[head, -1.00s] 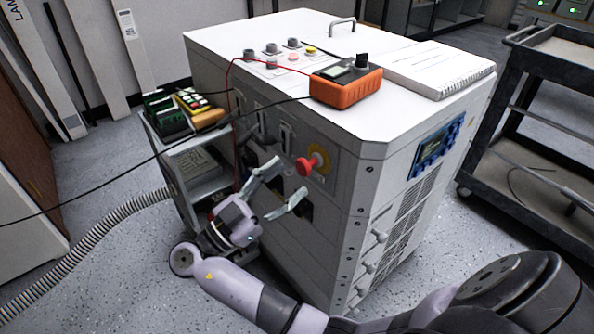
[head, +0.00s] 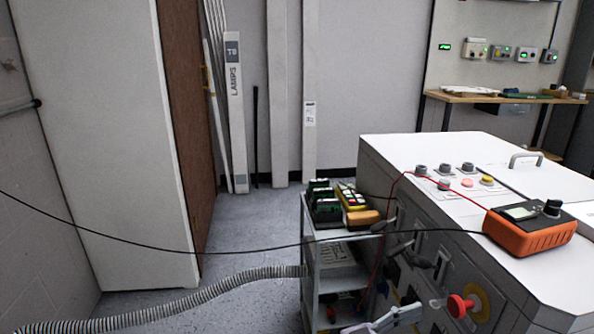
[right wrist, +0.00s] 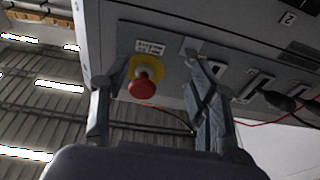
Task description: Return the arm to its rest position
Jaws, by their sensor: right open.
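My right gripper (right wrist: 158,75) is open in the right wrist view, with a finger on each side of the picture and nothing held between them. A red stop button (right wrist: 142,86) on a yellow ring shows between the fingers, on the front panel of the white cabinet (right wrist: 170,70). In the head view only the tips of my right gripper (head: 385,320) show at the bottom edge, left of the red button (head: 461,305). The rest of that arm is out of the picture. My left gripper is not in view.
An orange meter (head: 530,228) sits on the white cabinet (head: 400,150); its red and black leads hang across the scene. A small cart (head: 312,262) with tools stands left of the cabinet. A ribbed hose (head: 200,295) lies on the floor. Open floor (head: 245,235) lies behind it.

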